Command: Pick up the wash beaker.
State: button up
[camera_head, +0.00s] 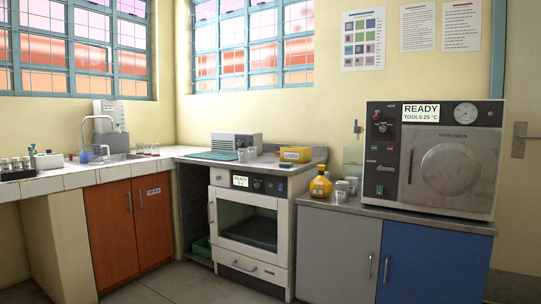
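I cannot tell for certain which vessel is the wash beaker. Small whitish cups (342,191) stand upright on the right-hand steel counter, just right of a round yellow bottle (320,187). Several small clear or whitish vessels (247,155) stand on the middle counter beside a grey box-shaped device (236,141). A small bluish vessel (85,157) stands by the sink on the left. Labels on these vessels are too small to read. My gripper is not in view.
A white oven-like unit (247,232) is below the middle counter. A yellow labelled bin (296,154) sits above it. A tap (92,127) rises left. The visible floor (165,290) is clear.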

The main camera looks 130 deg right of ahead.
aim_at(252, 151)
jog(key=z, duration=0.4)
jog(key=k+l+z, duration=0.1)
jog(key=z, duration=0.75)
jog(key=l+z, duration=0.1)
jog(key=z, duration=0.35)
jog(key=l+z, duration=0.1)
jog(key=z, duration=0.3)
jog(key=l+z, duration=0.1)
jog(key=z, duration=0.35)
jog(key=l+z, duration=0.4)
jog(key=i+l+z, duration=0.1)
jog(key=l+z, duration=0.35)
jog(key=i+l+z, duration=0.15)
jog(key=l+z, duration=0.25)
jog(key=i+l, duration=0.25)
jog(key=i+l+z, duration=0.1)
jog(key=i+l, duration=0.15)
jog(key=l, duration=0.2)
